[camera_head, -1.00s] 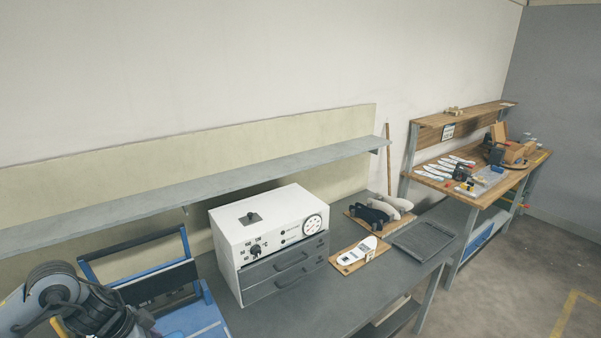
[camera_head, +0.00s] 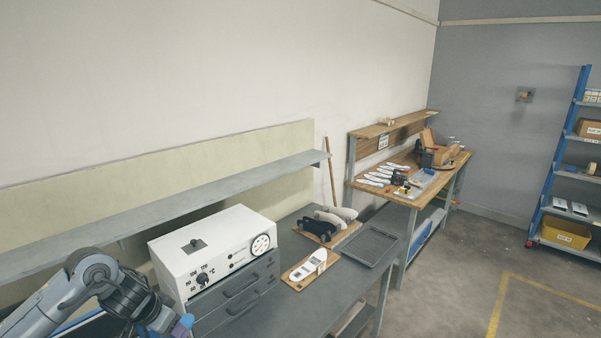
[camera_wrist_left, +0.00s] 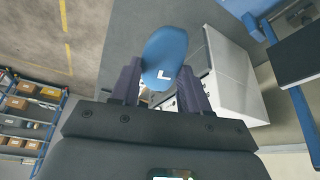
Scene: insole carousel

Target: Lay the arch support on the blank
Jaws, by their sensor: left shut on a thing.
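My left gripper (camera_wrist_left: 160,72) is shut on a blue, rounded piece marked with a white L, which looks like the arch support (camera_wrist_left: 164,50). In the head view the arch support (camera_head: 183,325) shows only as a small blue patch at the bottom edge, by the end of my left arm in front of the white oven. A white insole shape, which looks like the blank (camera_head: 310,262), lies on a wooden board (camera_head: 294,284) on the grey bench, right of the oven. The arch support is well apart from it. My right gripper is out of view.
The white oven (camera_head: 215,250) with grey drawers stands between my left arm and the board. Dark and pale foot forms (camera_head: 325,224) stand behind the board, and a dark flat tray (camera_head: 364,246) lies right of it. A wooden bench (camera_head: 440,178) with white insoles stands beyond.

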